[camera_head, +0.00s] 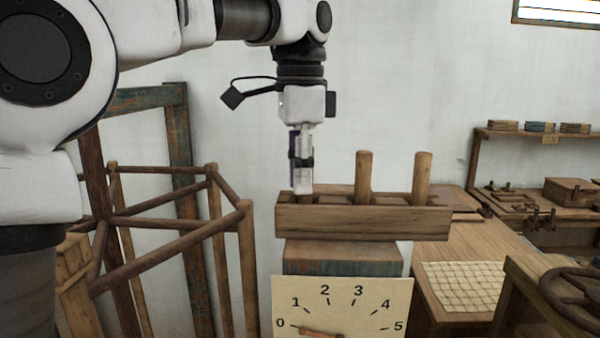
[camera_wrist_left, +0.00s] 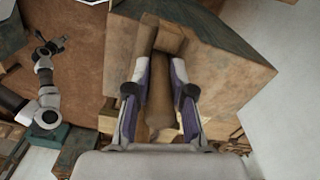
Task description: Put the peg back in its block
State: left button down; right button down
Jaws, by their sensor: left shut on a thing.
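The long wooden block (camera_head: 365,222) sits on a stand in the middle of the head view. Two wooden pegs, a middle one (camera_head: 362,178) and a right one (camera_head: 422,178), stand upright in it. My left gripper (camera_head: 303,190) points straight down over the block's left end. It is shut on a wooden peg, which shows between the fingers in the left wrist view (camera_wrist_left: 160,100). I cannot tell whether the peg's lower end is inside a hole.
A dial board (camera_head: 345,290) numbered 0 to 5 stands below the block, its pointer near 0. A wooden reel frame (camera_head: 170,235) stands to the left. A workbench (camera_head: 440,260) with a pale grid sheet (camera_head: 468,287) is to the right.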

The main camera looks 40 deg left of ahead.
pick_arm(q)
jog(key=shift+w, duration=0.1)
jog(key=c, duration=0.5)
grip_release()
jog(key=shift+c, duration=0.2)
notch_tip(320, 180, up, 7)
jog(key=p, duration=0.7)
jog(key=shift+r, duration=0.1)
jog(key=shift+f, duration=0.2)
